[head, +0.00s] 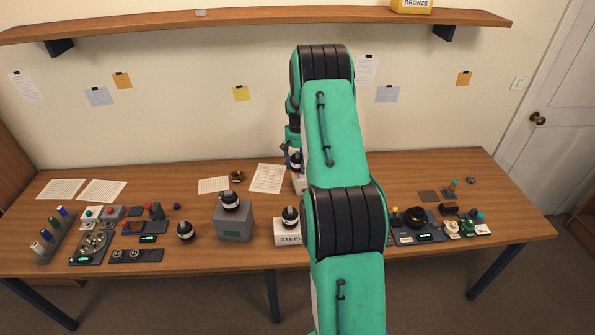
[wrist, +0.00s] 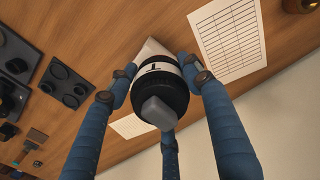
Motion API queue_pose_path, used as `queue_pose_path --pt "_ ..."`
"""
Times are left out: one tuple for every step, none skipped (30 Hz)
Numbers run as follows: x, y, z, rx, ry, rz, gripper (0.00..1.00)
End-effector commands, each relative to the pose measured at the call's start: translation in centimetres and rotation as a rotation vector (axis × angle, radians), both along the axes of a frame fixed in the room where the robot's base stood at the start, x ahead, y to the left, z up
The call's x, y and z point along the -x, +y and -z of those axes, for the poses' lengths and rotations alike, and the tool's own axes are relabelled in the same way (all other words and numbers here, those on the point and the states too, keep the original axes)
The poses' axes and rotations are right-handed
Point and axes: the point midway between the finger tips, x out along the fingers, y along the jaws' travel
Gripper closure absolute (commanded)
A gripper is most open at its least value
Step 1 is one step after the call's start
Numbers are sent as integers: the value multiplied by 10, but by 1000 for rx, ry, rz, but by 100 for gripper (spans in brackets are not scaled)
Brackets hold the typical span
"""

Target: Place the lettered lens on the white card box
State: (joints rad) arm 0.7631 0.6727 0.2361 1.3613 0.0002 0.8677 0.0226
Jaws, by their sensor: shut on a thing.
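My gripper (head: 291,155) has blue fingers and is shut on a black lens with a white band. In the wrist view my gripper (wrist: 165,80) closes around this lens (wrist: 162,97), and a dark letter shows on its band. A white box (wrist: 152,48) is just beyond the lens there. In the head view the held lens (head: 296,162) is directly above or on this white box (head: 298,185), mostly hidden by my arm. I cannot tell whether they touch.
Similar lenses stand on a grey box (head: 233,222), on a white box marked STEEL (head: 287,239) and on the bare table (head: 185,231). Paper sheets (head: 267,178) lie behind. Trays with small parts (head: 95,246) fill the left; more parts (head: 470,228) are at the right.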

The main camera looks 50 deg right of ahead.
Motion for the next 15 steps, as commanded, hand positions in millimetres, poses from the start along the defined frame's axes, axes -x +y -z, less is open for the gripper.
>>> queue_pose_path --pt "1 1 10 -4 4 0 98" --pt "2 2 14 -4 4 0 98" --pt "2 2 18 -4 4 0 98" --pt "2 2 21 -4 4 0 98" --pt "1 1 24 -3 3 0 98" --pt "1 1 26 -2 2 0 98" --pt "1 1 27 -2 2 0 98" --pt "1 1 28 -2 2 0 98" --pt "1 1 29 -1 1 0 98" --pt "1 1 29 -1 1 0 98" --pt "1 1 29 -1 1 0 98" --pt "1 1 29 -1 1 0 98" --pt "1 1 29 -1 1 0 98" --pt "1 1 29 -1 1 0 98" --pt "1 1 29 -1 1 0 98"
